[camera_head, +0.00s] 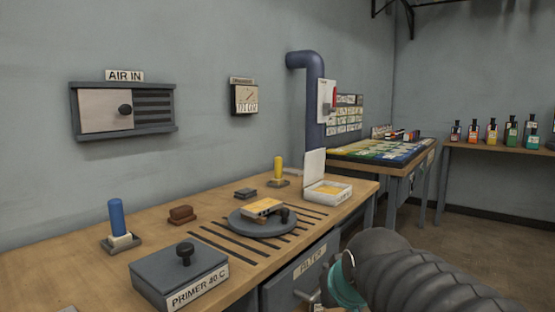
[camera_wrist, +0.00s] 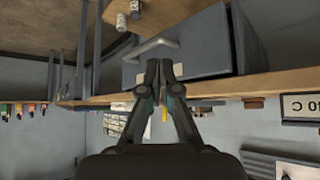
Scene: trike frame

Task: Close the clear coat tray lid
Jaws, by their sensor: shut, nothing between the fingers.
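A small white tray (camera_head: 330,196) with yellow content stands on the far right part of the workbench in the head view. Its pale lid (camera_head: 314,168) stands upright at the back left edge, so the tray is open. Any writing on it is too small to read. In the upside-down wrist view my gripper (camera_wrist: 165,68) has its fingertips together with nothing held. It is in front of the bench, near the grey filter drawer and its handle (camera_wrist: 152,46). I cannot make out the tray in the wrist view. In the head view my gripper is not clearly visible.
A round turntable (camera_head: 262,228) carries a yellow-topped part, left of the tray. A yellow-handled tool (camera_head: 278,170) stands behind it. The grey primer box (camera_head: 180,275) and blue-handled tool (camera_head: 117,220) are nearer. The filter drawer front (camera_head: 302,272) is below the bench edge.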

